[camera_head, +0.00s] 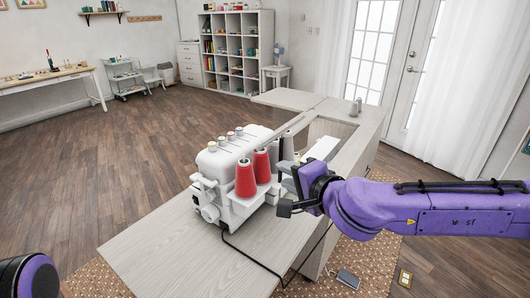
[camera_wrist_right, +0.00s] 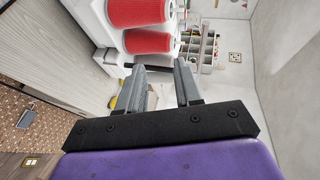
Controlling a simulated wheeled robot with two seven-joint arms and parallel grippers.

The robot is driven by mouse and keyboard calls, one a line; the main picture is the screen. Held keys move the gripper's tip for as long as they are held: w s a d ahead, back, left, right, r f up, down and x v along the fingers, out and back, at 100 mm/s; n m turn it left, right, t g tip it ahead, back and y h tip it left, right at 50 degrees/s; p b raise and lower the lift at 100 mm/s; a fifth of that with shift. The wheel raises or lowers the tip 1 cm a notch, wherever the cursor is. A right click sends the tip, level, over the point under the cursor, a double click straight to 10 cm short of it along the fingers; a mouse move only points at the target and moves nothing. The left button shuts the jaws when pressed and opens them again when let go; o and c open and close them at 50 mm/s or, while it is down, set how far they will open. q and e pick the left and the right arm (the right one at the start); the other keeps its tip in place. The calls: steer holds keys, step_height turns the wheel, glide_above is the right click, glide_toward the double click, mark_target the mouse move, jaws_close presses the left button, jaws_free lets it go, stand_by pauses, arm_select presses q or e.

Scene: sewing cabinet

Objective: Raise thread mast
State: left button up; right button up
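The white overlock sewing machine (camera_head: 212,164) stands on the cabinet top (camera_head: 165,247) in the head view. Two red thread cones (camera_head: 245,179) stand at its right side, with grey cones (camera_head: 287,146) behind them. In the right wrist view the red cones (camera_wrist_right: 148,41) lie just beyond my fingertips. My right gripper (camera_head: 285,188) is beside the cones, at the machine's right side. In the wrist view its two grey fingers (camera_wrist_right: 160,72) are apart, with nothing clearly held between them. I cannot make out the thread mast. Only part of my left arm shows at the lower left; its gripper is out of view.
A black cord (camera_head: 248,262) runs from the machine over the cabinet's front edge. A pedal (camera_head: 348,279) lies on the patterned rug (camera_head: 375,262). A small grey spool (camera_head: 356,106) stands at the cabinet's far right. The cabinet top's near left part is clear.

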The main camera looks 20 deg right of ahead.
steer(key=t, duration=0.1)
glide_toward(268, 143)
steer(key=f, duration=0.1)
arm_select(q)
steer(key=shift+w+f+b, duration=0.3)
steer(key=shift+f+b, duration=0.2)
steer(key=shift+f, duration=0.35)
arm_select(e)
steer(key=shift+y, duration=0.5)
steer(key=x, duration=1.2)
steer(key=shift+w+d+r, duration=0.2)
steer(key=shift+d+r, duration=0.1)
steer(key=shift+r, duration=0.05)
jaws_close()
